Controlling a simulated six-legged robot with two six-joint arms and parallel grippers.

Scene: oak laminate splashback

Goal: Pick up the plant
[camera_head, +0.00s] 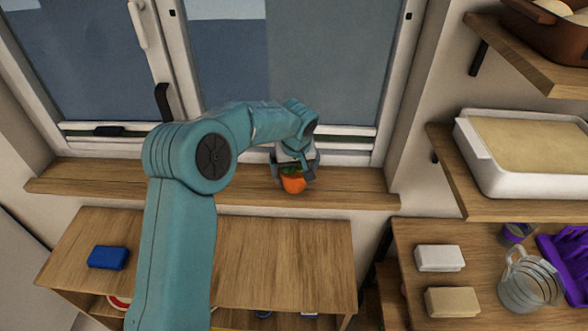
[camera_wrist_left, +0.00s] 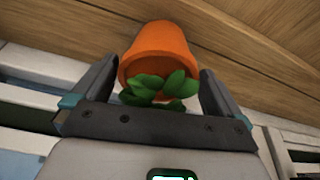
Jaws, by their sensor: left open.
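The plant (camera_head: 293,182) is a small orange pot with green leaves. It is at the wooden windowsill, in front of the window, in the head view. In the left wrist view the plant (camera_wrist_left: 158,55) sits between the two fingers, with the pot's base away from the palm and the leaves close to the palm. My left gripper (camera_head: 294,172) is open around the plant. In the wrist view a gap shows beside the pot at the left gripper's (camera_wrist_left: 160,90) fingers. The gripper partly hides the plant in the head view. My right gripper is not in view.
The windowsill (camera_head: 130,182) is bare on both sides of the plant. The window frame (camera_head: 345,140) stands close behind. Below is a wooden table (camera_head: 290,255) with a blue box (camera_head: 108,258). At right, shelves hold a white tray (camera_head: 485,160), two small boxes and a glass jug (camera_head: 528,280).

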